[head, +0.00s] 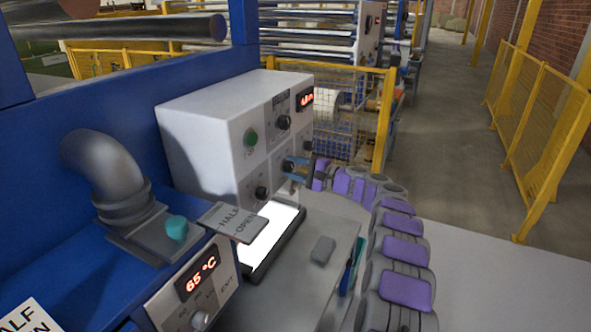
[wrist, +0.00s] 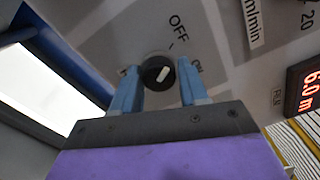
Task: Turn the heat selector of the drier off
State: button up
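My gripper (head: 296,167) is at the front of a white control box in the head view. In the wrist view my gripper (wrist: 157,68) has its two blue fingers apart, one on either side of a black knob (wrist: 158,73). The knob has a white pointer mark, tilted towards the upper right, and "OFF" is printed above it. Whether the fingers touch the knob I cannot tell. A separate panel (head: 166,306) with a red "65 °C" display (head: 201,272) and a grey knob (head: 199,320) is at the lower left. No readable label marks either knob as the heat selector.
The white control box (head: 205,135) carries a green button (head: 250,137) and several dark knobs. Yellow fencing (head: 530,130) borders the open aisle (head: 440,125) at right.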

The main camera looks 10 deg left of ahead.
jog(key=o, duration=0.4)
jog(key=shift+a+f, duration=0.15)
jog(key=shift+a, duration=0.1)
jog(key=shift+s+d, duration=0.1)
jog(key=shift+d, duration=0.55)
jog(key=p+v, duration=0.2)
jog(key=v, duration=1.4)
jog(key=shift+d+p, duration=0.1)
jog(key=shift+p, duration=0.25)
jog(key=shift+s, duration=0.1)
